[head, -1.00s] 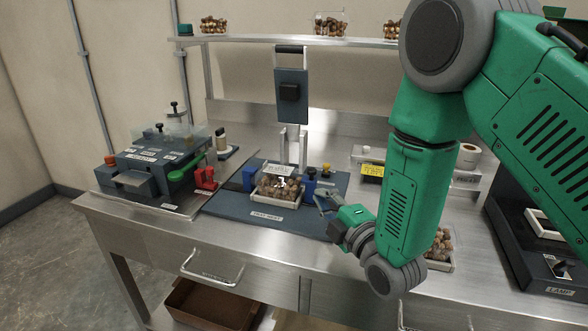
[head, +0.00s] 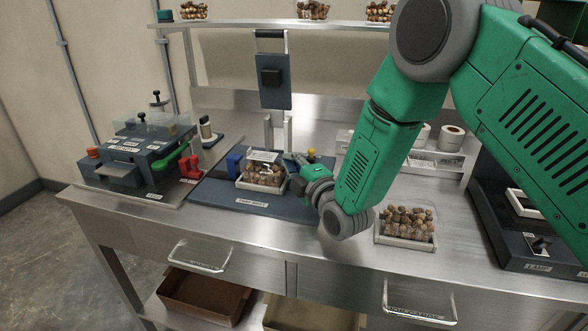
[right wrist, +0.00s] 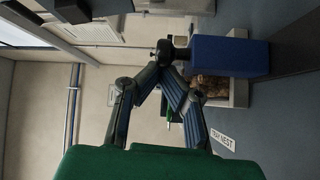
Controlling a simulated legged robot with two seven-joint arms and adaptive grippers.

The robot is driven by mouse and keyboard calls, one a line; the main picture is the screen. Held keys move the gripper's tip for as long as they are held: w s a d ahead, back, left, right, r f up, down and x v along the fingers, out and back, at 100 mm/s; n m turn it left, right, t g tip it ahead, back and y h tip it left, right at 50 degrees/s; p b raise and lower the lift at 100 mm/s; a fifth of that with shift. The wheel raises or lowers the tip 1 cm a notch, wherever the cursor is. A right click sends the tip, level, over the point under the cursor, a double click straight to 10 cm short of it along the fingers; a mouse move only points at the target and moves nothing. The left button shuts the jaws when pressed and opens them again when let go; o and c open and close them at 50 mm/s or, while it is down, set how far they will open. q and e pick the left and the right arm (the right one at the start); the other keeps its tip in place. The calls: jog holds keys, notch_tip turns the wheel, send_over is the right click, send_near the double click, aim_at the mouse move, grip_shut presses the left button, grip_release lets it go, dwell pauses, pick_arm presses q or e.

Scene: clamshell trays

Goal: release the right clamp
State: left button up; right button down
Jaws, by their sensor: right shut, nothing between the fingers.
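The right clamp shows in the right wrist view as a blue block (right wrist: 228,58) with a dark knob (right wrist: 165,48) on its side. My right gripper (right wrist: 167,66) is shut and empty, its fingertips close to that knob; whether they touch it I cannot tell. In the head view my right gripper (head: 298,163) is at the right side of the tray nest (head: 222,197) and hides most of the right clamp. A clear clamshell tray of brown nuts (head: 262,175) sits in the nest. The left clamp (head: 233,164) is a blue block beside it. My left gripper is not in view.
A machine with green and red handles (head: 140,155) is at the left. Another tray of nuts (head: 407,240) lies to the right, with a dark lamp unit (head: 545,262) beyond. The bench front is clear.

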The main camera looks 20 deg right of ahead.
jog(key=shift+w+d, duration=0.2)
jog(key=shift+w+a, duration=0.1)
jog(key=shift+a, duration=0.25)
jog(key=shift+s+d, duration=0.2)
jog(key=s+d, duration=0.2)
jog(key=d, duration=0.1)
jog(key=shift+s+d+r, duration=0.1)
jog(key=shift+s+d, duration=0.35)
jog(key=shift+d, duration=0.3)
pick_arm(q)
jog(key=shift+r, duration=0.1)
pick_arm(e)
jog(key=shift+a, duration=0.1)
